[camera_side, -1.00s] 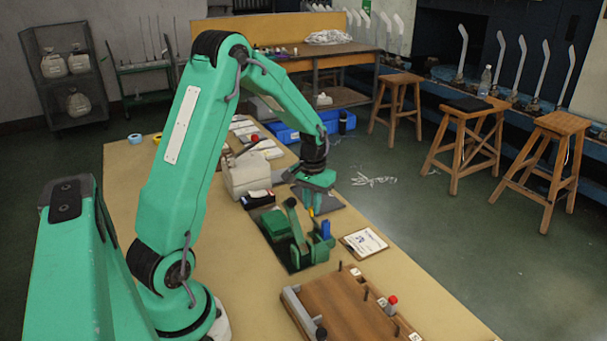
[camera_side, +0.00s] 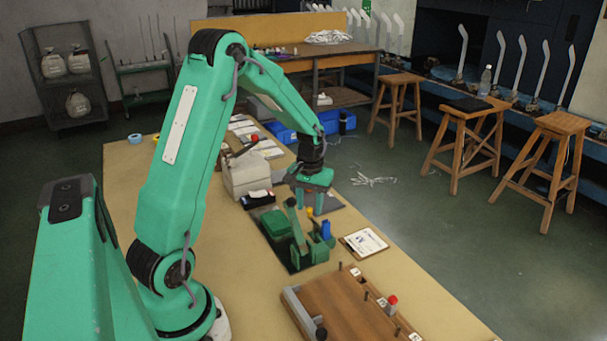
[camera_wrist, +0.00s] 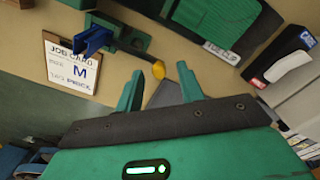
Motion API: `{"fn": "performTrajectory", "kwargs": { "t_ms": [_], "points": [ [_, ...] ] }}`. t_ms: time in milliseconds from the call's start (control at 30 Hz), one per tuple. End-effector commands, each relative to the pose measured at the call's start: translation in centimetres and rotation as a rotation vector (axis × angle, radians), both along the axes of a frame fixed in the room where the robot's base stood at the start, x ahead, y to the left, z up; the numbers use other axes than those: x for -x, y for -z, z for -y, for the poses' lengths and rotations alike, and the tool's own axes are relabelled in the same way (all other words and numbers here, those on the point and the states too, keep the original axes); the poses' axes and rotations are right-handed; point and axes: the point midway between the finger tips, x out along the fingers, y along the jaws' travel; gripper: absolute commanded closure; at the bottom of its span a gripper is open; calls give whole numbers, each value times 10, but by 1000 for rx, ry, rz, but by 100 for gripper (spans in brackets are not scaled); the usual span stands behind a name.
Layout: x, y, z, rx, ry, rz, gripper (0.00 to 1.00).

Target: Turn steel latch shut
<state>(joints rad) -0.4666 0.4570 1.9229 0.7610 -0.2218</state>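My gripper (camera_side: 310,203) points down above the green fixture (camera_side: 309,252). Its two fingers are apart and empty in the wrist view (camera_wrist: 158,88). A yellow knob (camera_side: 310,211) sits at the fixture's far edge, just below the fingertips. In the wrist view the yellow knob (camera_wrist: 157,70) lies just beyond the gap between the fingers, apparently untouched. A blue part (camera_side: 326,229) stands on the fixture and also shows in the wrist view (camera_wrist: 93,38). I cannot pick out the steel latch for certain, nor tell whether it is open or shut.
A job card on a clipboard (camera_side: 365,242) lies right of the fixture. A green pad (camera_side: 276,223) is on its left, with a cream machine (camera_side: 244,174) behind. A wooden board (camera_side: 345,307) with pegs and a red knob (camera_side: 392,300) is nearer. Bare tabletop lies between.

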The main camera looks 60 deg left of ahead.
Motion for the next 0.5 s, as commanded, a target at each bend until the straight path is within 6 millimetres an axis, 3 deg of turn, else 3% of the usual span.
{"fn": "performTrajectory", "kwargs": {
  "t_ms": [300,500],
  "points": [
    [0,-1,0,0,1,0,62],
    [-1,-14,0,-1,1,2,62]
  ]
}}
